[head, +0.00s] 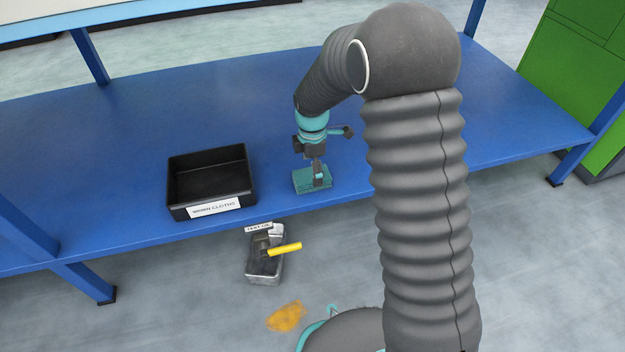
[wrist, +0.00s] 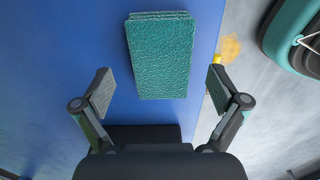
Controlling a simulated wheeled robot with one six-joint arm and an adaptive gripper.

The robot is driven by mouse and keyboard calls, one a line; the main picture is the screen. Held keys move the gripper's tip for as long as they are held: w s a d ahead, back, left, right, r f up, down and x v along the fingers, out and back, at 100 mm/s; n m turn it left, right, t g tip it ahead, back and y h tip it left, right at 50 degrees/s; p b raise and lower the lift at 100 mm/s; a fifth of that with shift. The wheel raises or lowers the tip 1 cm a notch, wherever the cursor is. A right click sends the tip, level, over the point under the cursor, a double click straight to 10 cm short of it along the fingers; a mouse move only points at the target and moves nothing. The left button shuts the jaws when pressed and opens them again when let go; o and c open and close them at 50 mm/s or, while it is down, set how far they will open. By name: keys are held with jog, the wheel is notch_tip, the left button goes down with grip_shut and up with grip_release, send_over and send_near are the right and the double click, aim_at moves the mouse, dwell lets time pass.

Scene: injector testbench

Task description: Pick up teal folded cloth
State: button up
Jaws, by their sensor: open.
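The teal folded cloth (head: 310,181) lies on the blue bench near its front edge. In the wrist view the cloth (wrist: 161,55) is a flat folded rectangle with stacked layers showing at its upper end. My gripper (head: 318,178) is over the cloth in the head view and hides part of it. In the wrist view my gripper (wrist: 159,88) is open and empty, with one finger out to each side of the cloth. The fingers do not touch it there. I cannot tell the exact height of the fingertips above the cloth.
A black tray (head: 247,168) with a white label stands left of the cloth on the blue bench (head: 110,130). Below the front edge, a grey bin (head: 264,271) holds a yellow-handled item (head: 285,249). An orange-yellow patch (head: 287,316) is on the floor. The bench behind the cloth is clear.

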notch_tip(320, 180, down, 3)
jog(key=c, duration=1.1)
jog(key=shift+c, duration=0.2)
jog(key=shift+r, duration=0.45)
notch_tip(320, 180, up, 4)
jog(key=shift+f+p, duration=0.25)
jog(key=shift+p, duration=0.1)
jog(key=s+d+r+p, duration=0.1)
jog(key=s+d+r, duration=0.5)
jog(key=s, duration=0.4)
jog(key=shift+r, duration=0.35)
jog(key=shift+d, duration=0.1)
